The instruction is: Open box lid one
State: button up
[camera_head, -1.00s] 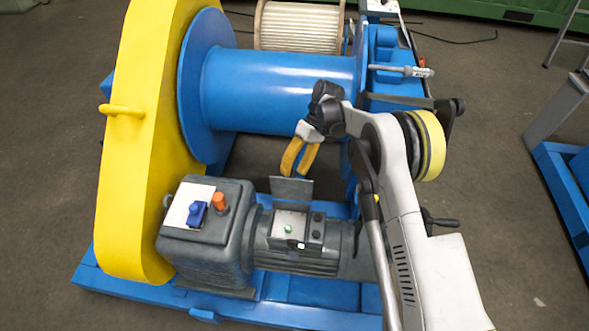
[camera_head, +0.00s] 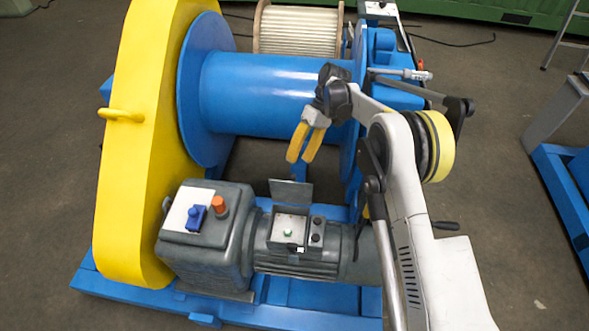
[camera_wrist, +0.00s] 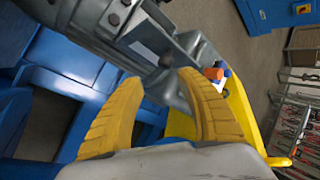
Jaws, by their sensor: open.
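My gripper (camera_head: 302,160) has yellow fingers pointing down, parted and empty. It hangs above and behind the raised lid, with a visible gap in the head view. In the wrist view my gripper (camera_wrist: 160,105) shows both fingers apart with grey metal beyond them. I cannot tell there which plate is the lid.
A grey gearbox (camera_head: 205,255) with a blue switch and an orange knob stands left of the box. A yellow guard (camera_head: 140,160) and a blue drum (camera_head: 270,90) rise behind.

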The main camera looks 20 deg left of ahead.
jog(key=v, duration=0.6)
jog(key=shift+w+r, duration=0.1)
jog(key=d+r+m+t, duration=0.5)
jog(key=d+r, duration=0.9)
jog(key=r, duration=0.3)
jog(key=s+d+r+m+t, duration=0.3)
jog(key=s+d+r, duration=0.4)
jog(key=d, duration=0.4)
jog(key=s+d+f+m+t+h, duration=0.1)
jog(key=s+d+f+m+t, duration=0.1)
jog(key=s+d, duration=0.5)
jog(key=s+d+f+m+t+h, duration=0.1)
jog(key=s+d+f+m+t, duration=0.1)
jog(key=s+d, duration=0.5)
jog(key=s+f+t, duration=0.1)
jog(key=s, duration=0.2)
jog(key=shift+s+f+t, duration=0.25)
jog(key=shift+f+t, duration=0.1)
jog(key=shift+t, duration=0.05)
